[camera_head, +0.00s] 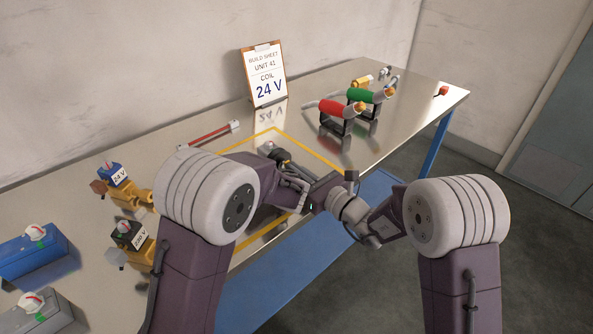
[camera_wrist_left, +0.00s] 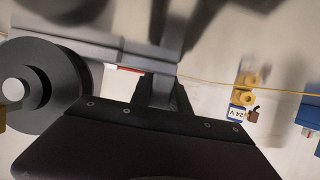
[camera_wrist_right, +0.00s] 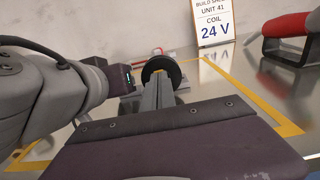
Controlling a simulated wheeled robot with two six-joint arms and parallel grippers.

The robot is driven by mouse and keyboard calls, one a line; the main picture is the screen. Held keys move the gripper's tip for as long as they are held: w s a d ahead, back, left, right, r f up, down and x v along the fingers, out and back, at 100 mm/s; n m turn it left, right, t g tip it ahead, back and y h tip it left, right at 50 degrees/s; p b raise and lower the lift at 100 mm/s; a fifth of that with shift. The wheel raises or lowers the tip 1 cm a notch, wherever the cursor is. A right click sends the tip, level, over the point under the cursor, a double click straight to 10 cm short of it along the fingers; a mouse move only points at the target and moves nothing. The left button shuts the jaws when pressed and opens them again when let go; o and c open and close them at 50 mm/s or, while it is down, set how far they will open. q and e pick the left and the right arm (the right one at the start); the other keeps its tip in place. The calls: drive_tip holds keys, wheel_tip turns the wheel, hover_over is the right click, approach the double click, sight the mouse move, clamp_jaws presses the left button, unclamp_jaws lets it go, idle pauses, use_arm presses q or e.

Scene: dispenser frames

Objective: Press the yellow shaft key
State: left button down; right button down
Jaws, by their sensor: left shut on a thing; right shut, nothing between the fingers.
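A dark disc (camera_head: 283,155) on a grey shafted part stands inside the yellow-taped area; it also shows in the right wrist view (camera_wrist_right: 165,70). My right gripper (camera_wrist_right: 160,88) is shut and empty, its tips at the near face of the disc; whether they touch cannot be told. I cannot make out the yellow shaft key for sure; the fingers may hide it. My left gripper (camera_wrist_left: 165,88) is shut on a grey part (camera_wrist_left: 115,50), beside a dark round wheel with a pale centre (camera_wrist_left: 14,90). My left arm hides much of this in the head view.
The build sheet (camera_head: 264,75) reads COIL 24 V. Red (camera_head: 335,107) and green (camera_head: 365,96) handled tools stand at the far right. A red bar (camera_head: 208,135) lies behind. Yellow valves with blue (camera_head: 117,174) and black (camera_head: 130,235) coils stand left.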

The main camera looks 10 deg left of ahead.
drive_tip(key=shift+x, duration=1)
drive_tip(key=shift+s, duration=0.1)
drive_tip(key=v, duration=1.4)
drive_tip(key=shift+d, duration=0.1)
use_arm(q)
drive_tip(key=c, duration=1.2)
unclamp_jaws()
drive_tip(key=shift+o, duration=0.2)
